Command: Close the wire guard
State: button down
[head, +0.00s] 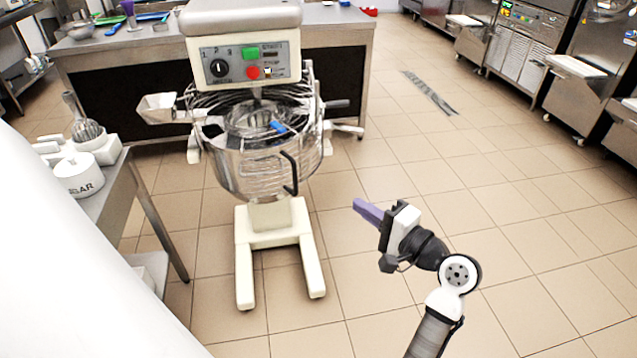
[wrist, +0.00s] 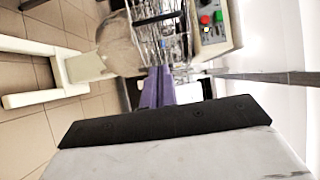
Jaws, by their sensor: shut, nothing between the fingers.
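The wire guard (head: 265,170) is a metal wire cage on the stand mixer; its bars show around the top of the steel bowl and down over its front. A black curved handle (head: 291,173) hangs at the front right of the bowl. The guard's bars also show in the wrist view (wrist: 155,12), beyond my fingertips. My gripper (head: 358,206) has purple fingers, shut and empty, to the right of the bowl and lower in the head view. Its fingers show in the wrist view (wrist: 157,75), pointing toward the mixer. I see no contact with the guard.
The mixer head (head: 245,60) carries a dial, green and red buttons. A steel chute (head: 160,108) sticks out left. The mixer's cream base legs (head: 313,265) reach forward. A side table (head: 115,190) stands left, a counter (head: 340,40) behind.

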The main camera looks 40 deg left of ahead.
jog(key=s+a+p, duration=0.1)
jog(key=a+p, duration=0.3)
jog(key=a, duration=0.9)
jog(key=shift+f, duration=0.1)
